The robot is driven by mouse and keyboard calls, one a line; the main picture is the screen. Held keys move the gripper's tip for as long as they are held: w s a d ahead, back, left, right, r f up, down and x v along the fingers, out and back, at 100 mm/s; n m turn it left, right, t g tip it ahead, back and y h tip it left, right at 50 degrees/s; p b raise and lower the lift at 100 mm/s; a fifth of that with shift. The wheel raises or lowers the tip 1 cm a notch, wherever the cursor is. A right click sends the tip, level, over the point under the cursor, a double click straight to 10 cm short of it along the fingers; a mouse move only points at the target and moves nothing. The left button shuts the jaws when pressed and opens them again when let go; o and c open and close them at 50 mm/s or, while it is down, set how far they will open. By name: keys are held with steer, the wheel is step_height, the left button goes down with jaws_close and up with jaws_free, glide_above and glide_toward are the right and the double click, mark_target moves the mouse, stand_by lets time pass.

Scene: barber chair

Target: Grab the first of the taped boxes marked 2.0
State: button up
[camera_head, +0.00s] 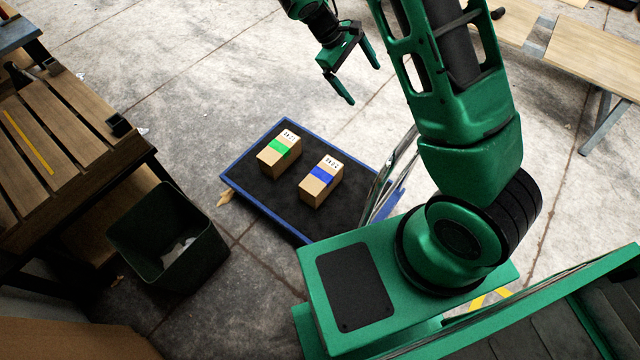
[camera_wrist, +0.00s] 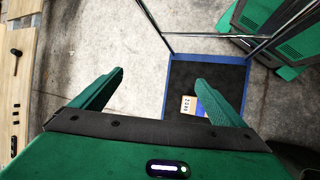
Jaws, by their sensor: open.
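Two cardboard boxes stand apart on a black-topped cart with a blue rim (camera_head: 265,202). The farther box (camera_head: 272,162) has green tape, the nearer box (camera_head: 313,190) has blue tape. Both have white labels with dark print too small to read surely. My gripper (camera_head: 364,85) is open and empty, up and to the right of the boxes in the head view. In the wrist view, a labelled box with a bit of blue (camera_wrist: 188,104) shows beside the right finger of my gripper (camera_wrist: 160,76), partly hidden. The green-taped box cannot be made out there.
The cart's metal handle (camera_head: 392,170) rises at its right side. A dark bin (camera_head: 150,262) and a slatted wooden bench (camera_head: 60,130) stand to the left. A wooden-topped table (camera_head: 590,65) is at upper right. Concrete floor is clear behind the cart.

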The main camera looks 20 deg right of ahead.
steer(key=w+a+f+n+t+h, duration=0.2)
steer(key=a+f+n, duration=0.4)
steer(key=f, duration=0.6)
steer(key=w+a+f+n+t+h, duration=0.1)
steer(key=w+a+f+n+h, duration=0.15)
steer(key=a+f, duration=0.8)
steer(key=n+t, duration=0.6)
steer(key=n, duration=0.4)
glide_toward(322, 174)
steer(key=shift+s+a+f+h, duration=0.1)
steer(key=shift+s+a+h, duration=0.15)
steer(key=shift+a, duration=0.35)
steer(key=shift+f+n+t, duration=0.2)
steer(key=shift+n+t, duration=0.05)
steer(key=shift+t, duration=0.05)
steer(key=shift+w+d+f, duration=0.15)
steer(key=shift+d, duration=0.15)
steer(key=x, duration=1)
steer(key=shift+d+f, duration=0.1)
steer(key=c, duration=2.2)
steer(key=shift+o, duration=0.2)
steer(key=shift+r, duration=0.3)
